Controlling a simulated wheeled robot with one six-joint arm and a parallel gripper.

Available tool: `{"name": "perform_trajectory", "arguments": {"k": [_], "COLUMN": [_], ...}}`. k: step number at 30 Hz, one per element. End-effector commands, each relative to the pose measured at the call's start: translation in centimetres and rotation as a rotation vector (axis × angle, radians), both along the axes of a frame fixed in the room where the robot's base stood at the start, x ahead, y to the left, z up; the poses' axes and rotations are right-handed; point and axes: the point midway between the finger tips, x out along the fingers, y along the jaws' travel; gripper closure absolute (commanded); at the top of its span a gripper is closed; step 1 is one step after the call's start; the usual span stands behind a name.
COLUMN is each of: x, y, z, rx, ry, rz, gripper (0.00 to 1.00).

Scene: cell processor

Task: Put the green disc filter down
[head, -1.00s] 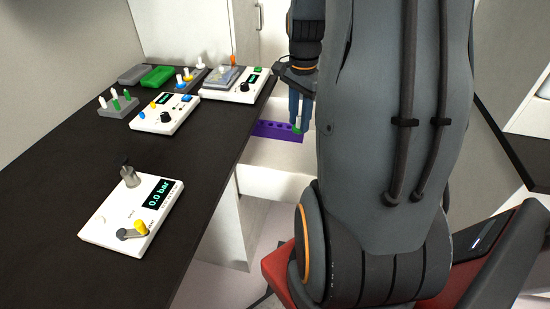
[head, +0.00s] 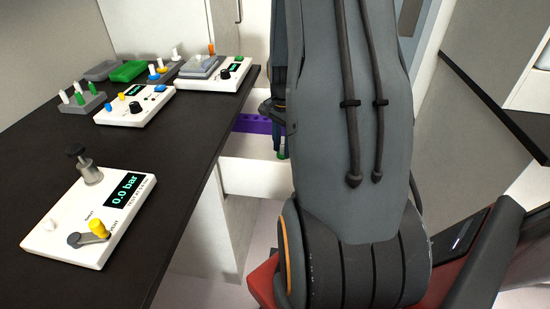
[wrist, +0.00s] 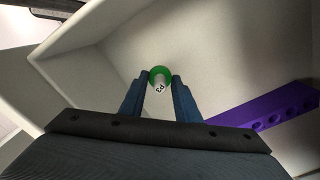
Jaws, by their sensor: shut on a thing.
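My gripper (wrist: 160,84) is shut on the green disc filter (wrist: 154,73), which sits between the blue fingertips in the wrist view. Its green disc shows behind a white end marked "P2". In the head view my arm hides much of the gripper, but the filter's green edge (head: 283,155) shows below the fingers. The filter is held in a white open drawer or bin (head: 245,178). A purple rack with holes (wrist: 262,117) lies in it, to the right of the fingers in the wrist view. The filter is apart from the rack.
A dark bench (head: 130,160) fills the left, with a pressure panel reading 0.0 bar (head: 75,232), further white devices (head: 134,103) and a grey holder with pegs (head: 80,100) on it. The bin floor around the filter looks clear in the wrist view.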

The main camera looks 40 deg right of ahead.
Motion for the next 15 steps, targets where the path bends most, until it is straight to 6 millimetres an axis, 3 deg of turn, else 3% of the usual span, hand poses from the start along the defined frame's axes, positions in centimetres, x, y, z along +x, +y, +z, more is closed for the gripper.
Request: {"name": "perform_trajectory", "arguments": {"k": [8,15], "x": [0.0,-0.1], "y": [0.0,0.1], "z": [-2.2,-5.3], "rx": [0.000,0.001], "ry": [0.001,0.002], "rz": [0.000,0.000], "gripper": [1.00,1.00]}}
